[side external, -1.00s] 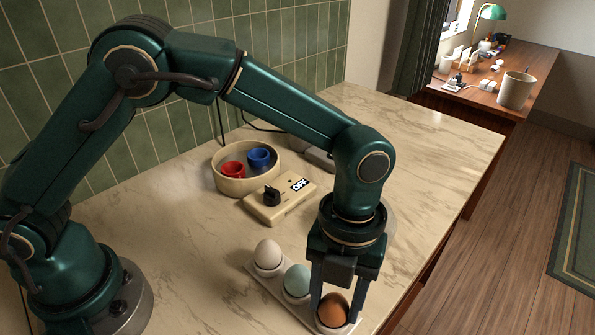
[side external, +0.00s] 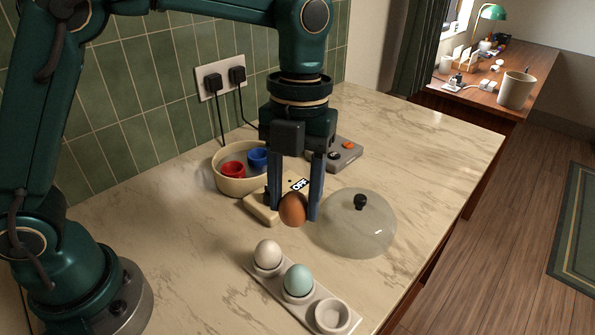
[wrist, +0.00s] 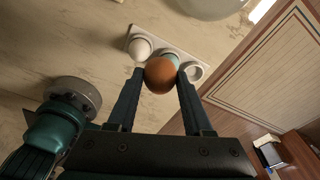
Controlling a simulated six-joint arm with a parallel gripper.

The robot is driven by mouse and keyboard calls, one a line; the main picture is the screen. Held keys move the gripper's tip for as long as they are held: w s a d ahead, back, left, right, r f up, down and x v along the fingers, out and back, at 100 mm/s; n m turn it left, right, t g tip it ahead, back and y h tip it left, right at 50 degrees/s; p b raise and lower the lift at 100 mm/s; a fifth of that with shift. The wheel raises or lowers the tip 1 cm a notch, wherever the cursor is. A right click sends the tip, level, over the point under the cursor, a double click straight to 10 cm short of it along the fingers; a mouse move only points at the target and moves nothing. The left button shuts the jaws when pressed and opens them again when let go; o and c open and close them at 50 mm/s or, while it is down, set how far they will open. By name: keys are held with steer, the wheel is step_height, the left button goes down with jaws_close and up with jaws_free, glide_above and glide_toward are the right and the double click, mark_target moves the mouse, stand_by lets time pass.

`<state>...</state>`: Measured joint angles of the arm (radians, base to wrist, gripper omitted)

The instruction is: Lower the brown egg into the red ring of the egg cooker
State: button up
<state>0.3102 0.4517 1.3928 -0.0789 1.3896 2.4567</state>
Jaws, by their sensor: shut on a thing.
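The brown egg (side external: 292,209) is held upright between the fingertips of my gripper (side external: 294,205), lifted above the counter. In the wrist view the brown egg (wrist: 160,75) sits between the two fingers (wrist: 159,78). The egg cooker (side external: 226,184) is a round cream bowl near the tiled wall, with a red ring (side external: 233,170) at left and a blue ring (side external: 258,158) at right. Both rings look empty. My gripper is to the right of the bowl and nearer the camera. The cooker's control box, with an OFF label (side external: 299,184), is partly hidden behind my gripper and the egg.
A white egg (side external: 267,252) and a pale blue egg (side external: 298,280) stand in a white tray (side external: 318,301), whose right cup is empty. A clear lid (side external: 356,228) with a black knob lies on the counter. A grey device (side external: 343,152) stands behind my gripper. Cords hang from a wall outlet (side external: 222,80).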

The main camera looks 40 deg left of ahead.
steer(key=shift+w+a+r+n, duration=0.15)
steer(key=shift+a+r+n, duration=0.2)
steer(key=shift+a, duration=0.25)
steer(key=n, duration=0.3)
steer(key=shift+a+r+n, duration=0.15)
steer(key=shift+r+n, duration=0.1)
steer(key=shift+n, duration=0.1)
steer(key=shift+w+a+r+n+h, duration=0.1)
steer(key=shift+r+n+h, duration=0.15)
steer(key=shift+n, duration=0.65)
steer(key=w+a+r+n+t+y, duration=0.1)
steer(key=w+a+r+n, duration=0.1)
steer(key=a+n, duration=0.65)
steer(key=w+a+r+n+t, duration=0.1)
steer(key=w+a+r+n, duration=0.15)
steer(key=a+n, duration=0.65)
steer(key=w+a+r+n+y, duration=0.1)
steer(key=a+r+n, duration=0.3)
steer(key=n, duration=0.9)
step_height(320, 180, down, 11)
steer(key=shift+a, duration=0.4)
